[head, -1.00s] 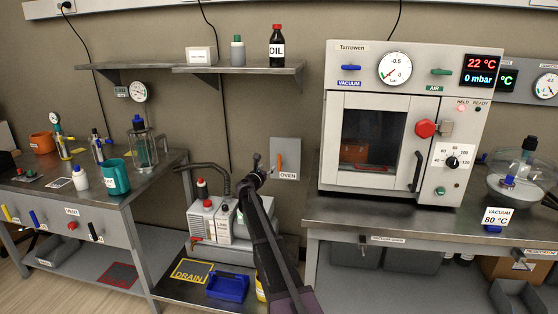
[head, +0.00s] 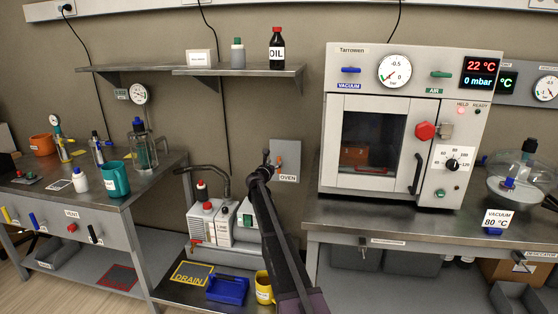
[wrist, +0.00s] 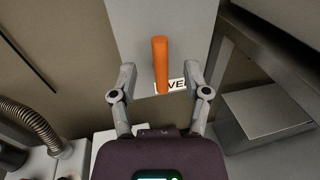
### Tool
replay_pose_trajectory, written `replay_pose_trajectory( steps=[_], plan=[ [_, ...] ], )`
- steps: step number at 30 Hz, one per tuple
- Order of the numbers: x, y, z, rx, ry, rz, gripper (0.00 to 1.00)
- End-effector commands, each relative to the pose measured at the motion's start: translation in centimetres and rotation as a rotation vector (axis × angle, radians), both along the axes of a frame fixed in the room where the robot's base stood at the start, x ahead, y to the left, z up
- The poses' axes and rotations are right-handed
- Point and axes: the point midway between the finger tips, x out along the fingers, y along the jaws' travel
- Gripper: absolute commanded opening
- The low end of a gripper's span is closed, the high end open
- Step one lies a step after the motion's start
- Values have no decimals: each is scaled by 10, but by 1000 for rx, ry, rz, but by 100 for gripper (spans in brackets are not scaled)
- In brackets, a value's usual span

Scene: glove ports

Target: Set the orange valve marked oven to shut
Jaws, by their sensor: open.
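The orange valve handle (wrist: 160,62) stands out from a grey wall plate (head: 287,150). In the wrist view it is upright in the picture, between the two fingers of my open gripper (wrist: 160,74), with a gap on each side. The OVEN label (head: 288,178) sits below it, partly hidden in the wrist view behind the handle and a finger. In the head view my gripper (head: 267,159) is in front of the plate's left part and covers most of the handle; only a bit of orange (head: 279,160) shows.
The Tarrowen oven (head: 410,65) stands on the bench to the right. A pump (head: 210,220) with a bent grey hose is low to the left. A shelf (head: 150,72) with bottles is above. A blue tray (head: 228,290) and yellow mug (head: 264,288) are below.

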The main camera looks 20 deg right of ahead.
Motion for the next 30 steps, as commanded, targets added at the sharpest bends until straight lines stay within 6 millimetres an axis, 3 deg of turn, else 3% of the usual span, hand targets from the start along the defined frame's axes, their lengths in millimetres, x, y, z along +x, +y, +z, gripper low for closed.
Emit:
replay_pose_trajectory(
  steps=[3,12,26,30],
  plan=[
    [16,-14,0,0,0,1,61],
    [37,-37,0,0,0,0,61],
    [41,-42,0,0,0,1,61],
    [41,-42,0,0,0,0,22]
  ],
)
